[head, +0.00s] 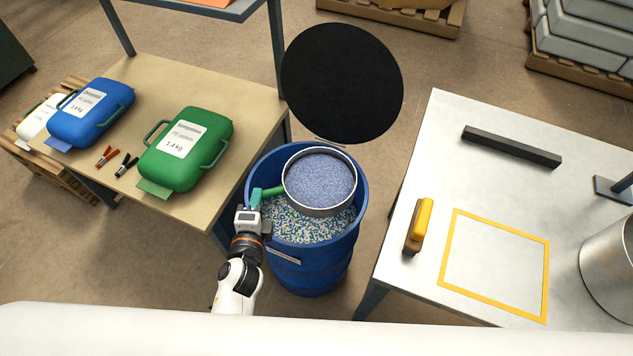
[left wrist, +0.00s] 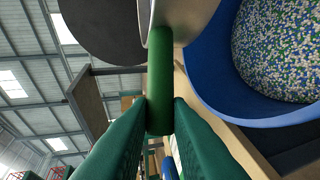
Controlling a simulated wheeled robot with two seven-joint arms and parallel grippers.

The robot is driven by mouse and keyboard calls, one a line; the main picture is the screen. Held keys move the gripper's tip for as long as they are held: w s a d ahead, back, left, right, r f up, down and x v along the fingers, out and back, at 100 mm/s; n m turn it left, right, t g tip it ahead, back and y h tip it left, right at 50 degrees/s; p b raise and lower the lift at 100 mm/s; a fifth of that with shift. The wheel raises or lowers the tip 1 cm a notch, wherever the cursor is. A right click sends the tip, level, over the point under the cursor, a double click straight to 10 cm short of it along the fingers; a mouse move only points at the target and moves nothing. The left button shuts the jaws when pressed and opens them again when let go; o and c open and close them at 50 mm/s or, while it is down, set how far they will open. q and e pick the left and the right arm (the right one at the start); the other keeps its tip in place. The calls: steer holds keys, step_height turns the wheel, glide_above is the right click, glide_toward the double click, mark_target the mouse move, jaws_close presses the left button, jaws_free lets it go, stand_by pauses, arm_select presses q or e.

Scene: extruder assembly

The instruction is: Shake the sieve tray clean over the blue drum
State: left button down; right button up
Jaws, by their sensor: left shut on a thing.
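The sieve tray (head: 320,180) is a round metal-rimmed tray with a layer of blue-grey granules on it. It is over the upper part of the open blue drum (head: 310,270), which holds mixed white, green and blue pellets (head: 305,226). My left gripper (head: 257,198) is shut on the tray's green handle (head: 273,191), at the drum's left side. In the left wrist view the green fingers (left wrist: 160,118) clasp the green handle (left wrist: 160,75), and the drum (left wrist: 215,80) with its pellets shows at right. My right gripper is not in view.
A round black disc (head: 342,83) stands behind the drum. The wooden table (head: 205,80) at left carries a green case (head: 187,150) and a blue case (head: 92,112). The pale table (head: 420,180) at right holds a yellow-handled brush (head: 420,222), a dark bar (head: 511,146) and a yellow outlined square (head: 497,212).

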arm_select(q)
steer(key=w+a+p, duration=0.3)
steer(key=a, duration=0.6)
steer(key=shift+w+a, duration=0.25)
steer(key=shift+w, duration=0.05)
steer(key=s+d+b, duration=0.2)
steer(key=s+d, duration=0.1)
steer(key=d, duration=0.6)
steer(key=shift+s+d+b, duration=0.3)
